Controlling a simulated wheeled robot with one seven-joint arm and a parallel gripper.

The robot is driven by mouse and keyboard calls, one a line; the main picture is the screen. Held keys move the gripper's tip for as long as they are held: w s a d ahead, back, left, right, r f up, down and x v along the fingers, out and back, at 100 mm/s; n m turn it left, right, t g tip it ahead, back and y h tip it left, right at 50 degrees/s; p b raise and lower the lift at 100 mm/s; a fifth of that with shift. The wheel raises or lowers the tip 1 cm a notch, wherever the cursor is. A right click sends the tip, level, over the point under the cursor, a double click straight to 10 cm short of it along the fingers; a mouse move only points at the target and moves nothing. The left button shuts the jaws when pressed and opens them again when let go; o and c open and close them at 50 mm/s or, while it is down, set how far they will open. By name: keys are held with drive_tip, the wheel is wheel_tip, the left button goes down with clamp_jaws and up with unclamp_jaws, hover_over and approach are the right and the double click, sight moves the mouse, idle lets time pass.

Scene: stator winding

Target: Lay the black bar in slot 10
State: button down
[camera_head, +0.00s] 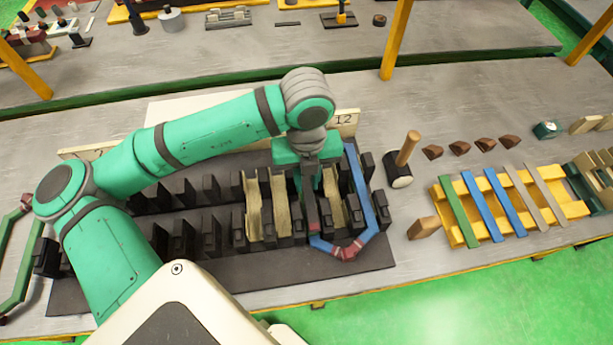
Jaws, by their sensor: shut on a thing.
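My gripper (308,172) is over the right part of the black slotted stator block (220,278), pointing down between its teeth. It is shut on a dark strip (311,200), which looks like the black bar. The bar is mostly hidden by the gripper and wrist, and I cannot tell whether it lies in the slot or just above it. Cream liners show in slots to the left (253,208) and to the right (333,190) of the gripper. A board marked 12 (346,120) stands behind the block's right end; the mark for slot 10 is not readable.
A blue coil (366,190) with red-brown joints lies along the block's right end, close to my gripper. A mallet (404,160) stands right of it. A yellow rack (460,226) holds coloured strips, with brown wedges (460,148) behind.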

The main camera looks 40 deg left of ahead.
sight(307, 184)
drive_tip(key=shift+f, duration=1.7)
idle(0.9)
drive_tip(key=c, duration=1.5)
unclamp_jaws()
drive_tip(key=shift+r, duration=0.9)
drive_tip(key=shift+r, duration=3.65)
wheel_tip(307, 184, up, 11)
drive_tip(key=shift+f, duration=0.1)
